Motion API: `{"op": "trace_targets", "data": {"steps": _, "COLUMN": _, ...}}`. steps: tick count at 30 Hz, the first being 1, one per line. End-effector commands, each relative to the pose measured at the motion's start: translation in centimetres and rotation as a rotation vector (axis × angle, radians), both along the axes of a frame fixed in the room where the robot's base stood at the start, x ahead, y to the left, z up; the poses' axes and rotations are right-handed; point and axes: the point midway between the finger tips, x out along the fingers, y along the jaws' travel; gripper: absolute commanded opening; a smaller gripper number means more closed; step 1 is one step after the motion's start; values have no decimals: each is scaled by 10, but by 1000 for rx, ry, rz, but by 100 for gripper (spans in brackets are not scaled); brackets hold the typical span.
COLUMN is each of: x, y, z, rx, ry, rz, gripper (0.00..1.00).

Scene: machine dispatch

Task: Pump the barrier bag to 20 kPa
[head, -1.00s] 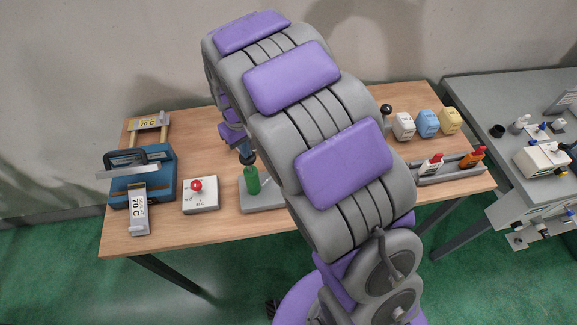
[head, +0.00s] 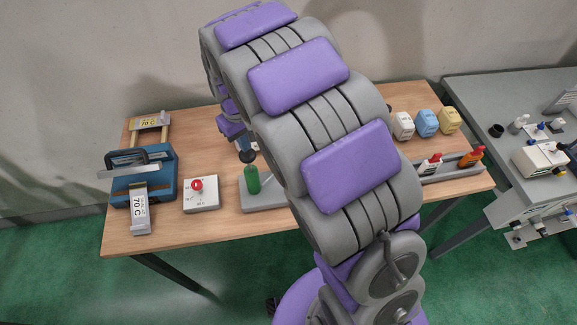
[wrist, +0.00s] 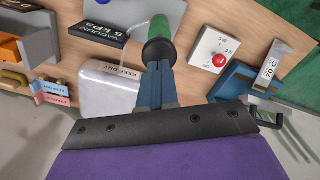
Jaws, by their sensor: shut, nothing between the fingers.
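A green upright cylinder (head: 252,180), seemingly the pump's, stands on a grey base plate (head: 264,197) near the table's front. In the wrist view the cylinder (wrist: 158,30) has a dark rounded end facing my fingers. My gripper (head: 247,158) is shut and empty, its tips at or just above that end; I cannot tell whether they touch. In the wrist view my blue fingers (wrist: 158,66) lie side by side. A white puffy pouch marked KEEP DRY (wrist: 105,92), perhaps the barrier bag, lies beside them. A black block reads VACUUM 5 kPa (wrist: 98,28). My arm hides the table's middle in the head view.
Left of the cylinder are a white box with a red knob (head: 201,195) and a blue machine (head: 145,178) with a 70 C tag (head: 139,211). Coloured containers (head: 427,123) and a grey bottle tray (head: 440,172) stand at right. A grey bench (head: 500,120) adjoins.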

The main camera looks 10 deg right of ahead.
Motion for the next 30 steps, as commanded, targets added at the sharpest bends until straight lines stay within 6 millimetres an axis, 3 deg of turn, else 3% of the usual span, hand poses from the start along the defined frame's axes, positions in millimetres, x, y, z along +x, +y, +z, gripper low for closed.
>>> {"op": "trace_targets", "data": {"steps": 30, "x": -1, "y": 0, "z": -24, "rx": 0, "ry": 2, "rz": 0, "gripper": 0}}
